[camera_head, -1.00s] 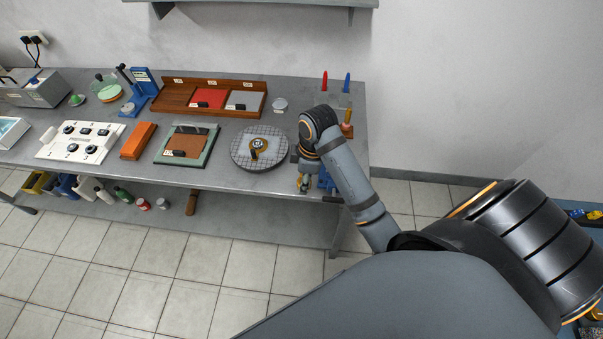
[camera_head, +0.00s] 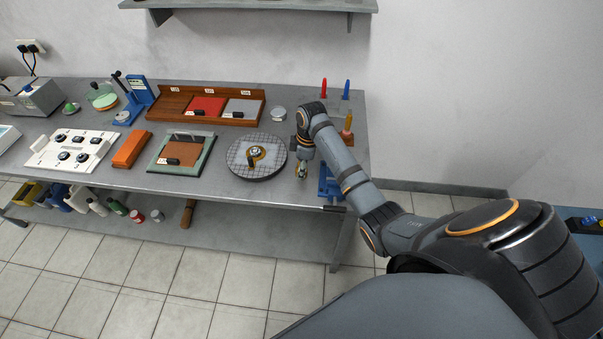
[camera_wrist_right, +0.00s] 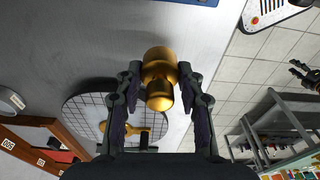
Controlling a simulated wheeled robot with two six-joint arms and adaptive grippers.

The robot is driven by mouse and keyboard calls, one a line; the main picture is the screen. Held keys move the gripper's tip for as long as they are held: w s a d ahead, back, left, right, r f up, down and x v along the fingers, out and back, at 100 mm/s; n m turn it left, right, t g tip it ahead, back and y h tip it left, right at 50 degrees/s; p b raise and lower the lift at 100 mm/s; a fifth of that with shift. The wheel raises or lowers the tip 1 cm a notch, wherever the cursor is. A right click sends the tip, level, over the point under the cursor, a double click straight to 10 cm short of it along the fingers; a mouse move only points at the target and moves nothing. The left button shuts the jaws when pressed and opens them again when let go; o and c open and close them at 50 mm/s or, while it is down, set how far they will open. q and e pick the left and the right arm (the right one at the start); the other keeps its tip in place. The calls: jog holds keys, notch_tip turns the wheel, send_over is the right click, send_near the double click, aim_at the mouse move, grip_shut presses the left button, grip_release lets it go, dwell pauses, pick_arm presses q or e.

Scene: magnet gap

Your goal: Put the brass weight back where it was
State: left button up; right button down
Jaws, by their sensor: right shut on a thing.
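The brass weight (camera_wrist_right: 160,80) is a gold, knobbed cylinder held between the fingers of my right gripper (camera_wrist_right: 158,98) in the right wrist view. In the head view my right gripper (camera_head: 301,170) points down beside the right edge of the round gridded plate (camera_head: 270,168), with a small gold part of the weight showing between its fingers. I cannot tell from the views how far the weight is above the bench.
The round plate carries a brass and black piece (camera_head: 255,154). A blue device (camera_head: 329,186) stands at the bench's front right. A green-framed board (camera_head: 208,162) lies left of the plate. A small round tin (camera_head: 278,112) and a wooden tray (camera_head: 176,92) are behind.

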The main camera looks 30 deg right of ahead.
jog(key=shift+w+f, duration=0.2)
jog(key=shift+f, duration=1.5)
jog(key=shift+f, duration=0.1)
jog(key=c, duration=0.8)
grip_release()
jog(key=r, duration=0.4)
jog(key=d+r, duration=0.1)
jog(key=r, duration=0.3)
jog(key=s+r+b, duration=0.1)
jog(key=r, duration=0.3)
jog(key=shift+d+r, duration=0.1)
jog(key=shift+d, duration=0.05)
